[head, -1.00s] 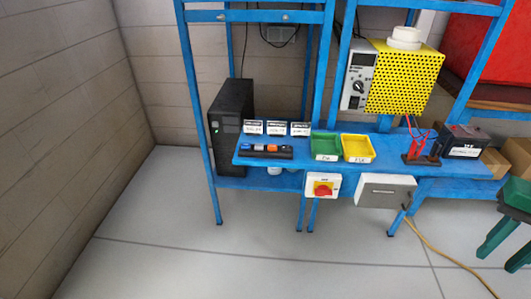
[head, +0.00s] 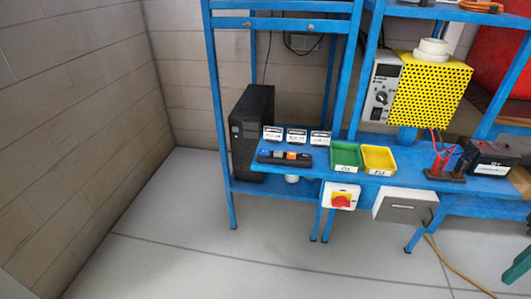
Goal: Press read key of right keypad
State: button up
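No keypad can be made out for certain. Three small white units with dark tops stand in a row at the back left of the blue bench: a left one (head: 272,133), a middle one (head: 296,135) and a right one (head: 320,138). Their markings and any keys are too small to read. My gripper is not in the head view.
A dark rack with coloured pieces (head: 284,158), a green tray (head: 345,155) and a yellow tray (head: 379,158) sit on the bench (head: 415,180). A red-knobbed switch box (head: 340,196) and grey box (head: 404,206) hang at its front. The floor (head: 200,250) before it is clear.

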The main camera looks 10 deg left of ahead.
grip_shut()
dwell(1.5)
